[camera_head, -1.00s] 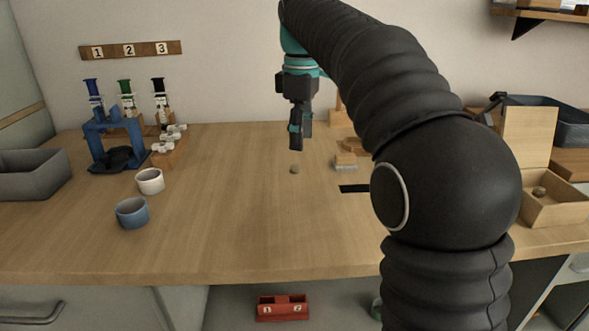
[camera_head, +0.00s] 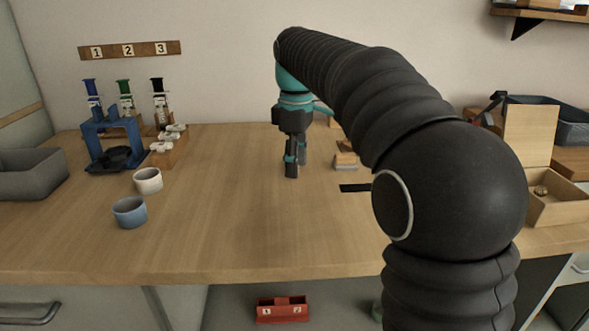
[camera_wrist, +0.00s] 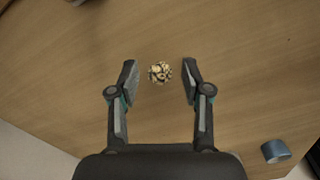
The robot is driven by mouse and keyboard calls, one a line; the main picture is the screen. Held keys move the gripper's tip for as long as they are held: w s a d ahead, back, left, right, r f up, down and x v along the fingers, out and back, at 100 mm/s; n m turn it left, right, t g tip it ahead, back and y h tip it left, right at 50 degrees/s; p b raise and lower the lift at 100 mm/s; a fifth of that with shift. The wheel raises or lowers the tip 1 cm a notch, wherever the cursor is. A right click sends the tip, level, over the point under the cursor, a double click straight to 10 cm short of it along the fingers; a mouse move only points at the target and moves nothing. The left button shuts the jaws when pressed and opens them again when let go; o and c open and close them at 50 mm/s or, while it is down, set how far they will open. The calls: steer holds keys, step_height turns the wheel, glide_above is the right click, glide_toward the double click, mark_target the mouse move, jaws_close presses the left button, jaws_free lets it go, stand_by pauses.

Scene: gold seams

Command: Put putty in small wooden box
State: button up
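A small round lump, cream with dark markings, probably the putty (camera_wrist: 160,72), lies on the table in the wrist view, between my fingertips with a gap on each side. In the head view it is hidden behind my gripper (camera_head: 295,172), whose fingers point down close to the tabletop. My gripper (camera_wrist: 160,82) is open and empty in the wrist view. A small wooden box (camera_head: 563,210) with its lid (camera_head: 528,134) raised stands at the right of the table. A small brownish lump (camera_head: 541,190) lies in it. My arm covers part of the box's left side.
A blue cup (camera_head: 130,213) and a white cup (camera_head: 148,181) stand left, near a blue stand (camera_head: 112,138) with syringes. A grey bin (camera_head: 30,175) is far left. A wooden-handled brush-like item (camera_head: 345,160) and a black strip (camera_head: 355,188) lie right of my gripper. The table's front middle is clear.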

steer(key=c, duration=0.6)
steer(key=shift+c, duration=0.2)
